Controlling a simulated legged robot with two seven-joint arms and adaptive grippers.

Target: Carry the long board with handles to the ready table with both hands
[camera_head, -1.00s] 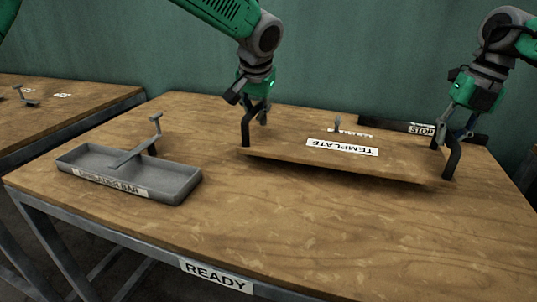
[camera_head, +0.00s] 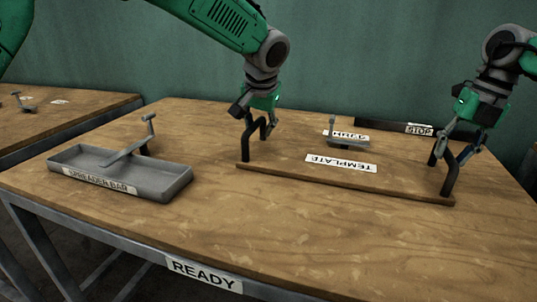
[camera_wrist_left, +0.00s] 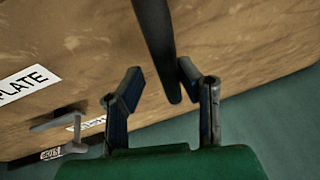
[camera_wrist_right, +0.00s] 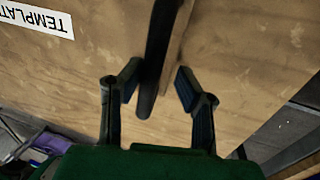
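The long wooden board (camera_head: 300,172), labelled TEMPLATE, lies level on the ready table (camera_head: 330,240), with a black handle at each end. My left gripper (camera_head: 258,118) is at the left handle (camera_head: 247,145). In the left wrist view its fingers (camera_wrist_left: 160,82) are spread, with the black handle (camera_wrist_left: 158,40) between their tips and gaps beside it. My right gripper (camera_head: 460,140) is at the right handle (camera_head: 450,178). In the right wrist view its fingers (camera_wrist_right: 157,80) are also spread around the handle (camera_wrist_right: 158,50), with a clear gap on the right side.
A grey tray (camera_head: 170,180) labelled SPREADER BAR stands on the table's left part. A small grey T-handled piece (camera_head: 347,142) with a label is behind the board. A dark STOP bar (camera_head: 390,127) runs along the back edge. The front middle is bare. Another table (camera_head: 60,125) is at far left.

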